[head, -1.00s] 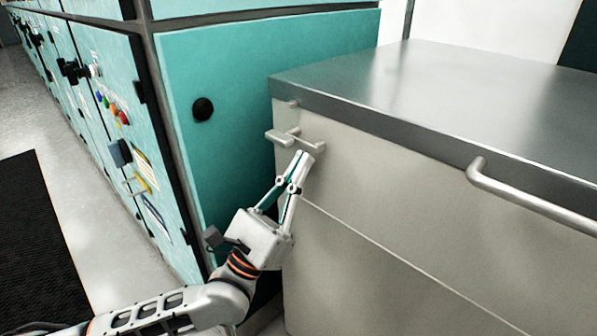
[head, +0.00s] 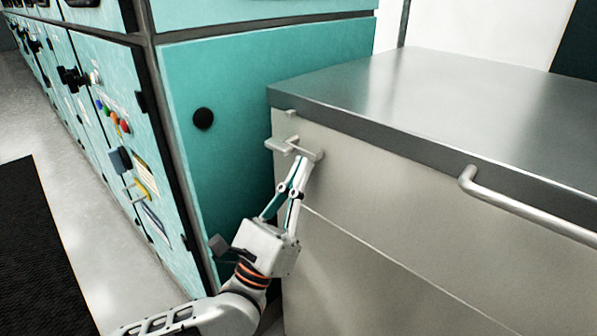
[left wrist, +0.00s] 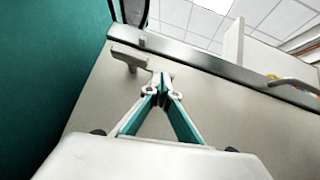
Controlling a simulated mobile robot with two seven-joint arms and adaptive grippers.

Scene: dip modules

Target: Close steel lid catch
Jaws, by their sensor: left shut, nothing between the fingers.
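The steel lid catch (head: 283,146) is a small pale metal handle on the upper left of the cream chest's front, just below the lid edge. It also shows in the left wrist view (left wrist: 128,56). The steel lid (head: 440,100) lies flat on the chest. My left gripper (head: 304,161) is shut and empty, its fingertips at the catch's right end. The tips overlap the catch in the head view; I cannot tell whether they touch it. In the left wrist view the left gripper (left wrist: 161,78) has its tips together, just below and right of the catch. My right gripper is not in view.
A bar handle (head: 520,208) sticks out along the lid's front edge at the right. A teal cabinet (head: 225,150) with a black round knob (head: 203,118) stands close on the left. A black mat (head: 35,250) lies on the floor.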

